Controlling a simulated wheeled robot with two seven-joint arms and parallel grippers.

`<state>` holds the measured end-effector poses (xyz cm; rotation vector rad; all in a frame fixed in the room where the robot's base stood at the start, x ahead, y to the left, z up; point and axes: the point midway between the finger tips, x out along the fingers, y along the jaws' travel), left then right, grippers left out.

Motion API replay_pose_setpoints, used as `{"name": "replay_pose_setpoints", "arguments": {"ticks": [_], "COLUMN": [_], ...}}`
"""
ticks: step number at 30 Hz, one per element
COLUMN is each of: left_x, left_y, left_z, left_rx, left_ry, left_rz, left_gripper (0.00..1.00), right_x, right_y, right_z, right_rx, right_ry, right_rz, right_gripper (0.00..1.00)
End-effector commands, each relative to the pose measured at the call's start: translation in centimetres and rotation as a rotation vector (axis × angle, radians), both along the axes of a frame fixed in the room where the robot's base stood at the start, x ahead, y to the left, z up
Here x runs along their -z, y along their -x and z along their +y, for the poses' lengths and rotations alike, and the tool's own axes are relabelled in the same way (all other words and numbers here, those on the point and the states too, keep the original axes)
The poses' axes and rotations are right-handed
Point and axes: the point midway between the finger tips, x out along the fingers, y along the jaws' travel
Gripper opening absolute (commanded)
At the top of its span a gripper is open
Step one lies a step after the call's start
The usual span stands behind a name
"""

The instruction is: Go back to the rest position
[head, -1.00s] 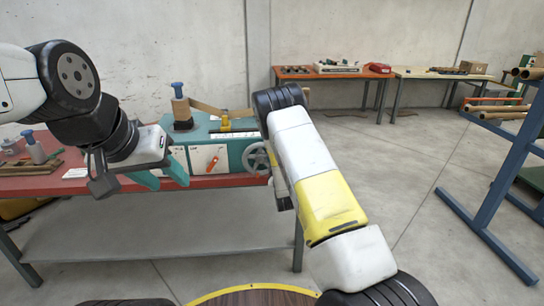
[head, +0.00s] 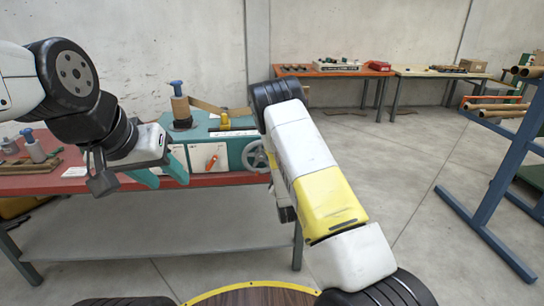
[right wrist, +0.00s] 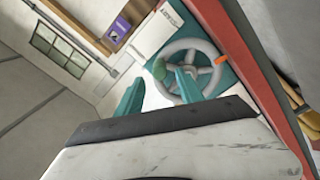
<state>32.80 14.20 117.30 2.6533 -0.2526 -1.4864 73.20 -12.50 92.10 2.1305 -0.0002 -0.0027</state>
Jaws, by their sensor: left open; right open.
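My left gripper (head: 166,180) is open and empty, its two teal fingers pointing down in front of the winder. My right gripper (right wrist: 160,77) is open and empty in the right wrist view, with the grey handwheel beyond its fingers. In the head view it is mostly hidden behind my white and yellow right arm. The teal spiral winder (head: 222,150) stands on the red table (head: 225,181). Its handwheel (head: 254,157) is at its right end and also shows in the right wrist view (right wrist: 190,68). I cannot tell whether any finger touches it.
A blue rack (head: 490,185) holding tubes stands at the right. An orange-topped table (head: 330,72) and a wooden table (head: 440,73) stand by the back wall. The floor between is clear.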

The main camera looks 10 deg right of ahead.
Motion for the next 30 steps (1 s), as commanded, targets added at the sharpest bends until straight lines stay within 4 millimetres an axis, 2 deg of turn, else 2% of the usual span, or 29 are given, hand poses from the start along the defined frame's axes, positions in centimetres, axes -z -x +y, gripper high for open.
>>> {"name": "replay_pose_setpoints", "arguments": {"ticks": [3,6,17,20,24,30], "left_x": [0.0,0.0,0.0,0.0,0.0,0.0], "left_y": [0.0,0.0,0.0,0.0,0.0,0.0], "left_z": [0.0,0.0,0.0,0.0,0.0,0.0], "left_rx": [0.0,0.0,0.0,0.0,0.0,0.0], "left_ry": [0.0,0.0,0.0,0.0,0.0,0.0], "left_rz": [0.0,0.0,0.0,0.0,0.0,0.0], "left_gripper": [0.44,0.44,0.44,0.44,0.44,0.44], "right_x": [0.0,0.0,-0.3,-1.6,-5.1,-10.7], "right_y": [1.4,1.9,1.9,1.4,1.0,2.8], "right_z": [0.0,0.0,-0.1,-0.6,-1.5,-2.2], "right_rx": [-0.001,-0.001,0.004,0.024,0.067,0.113], "right_ry": [0.0,0.0,-0.01,-0.063,-0.218,-0.48], "right_rz": [0.001,0.001,0.005,0.034,0.129,0.304], "right_gripper": [0.44,0.44,0.44,0.44,0.44,0.44]}}
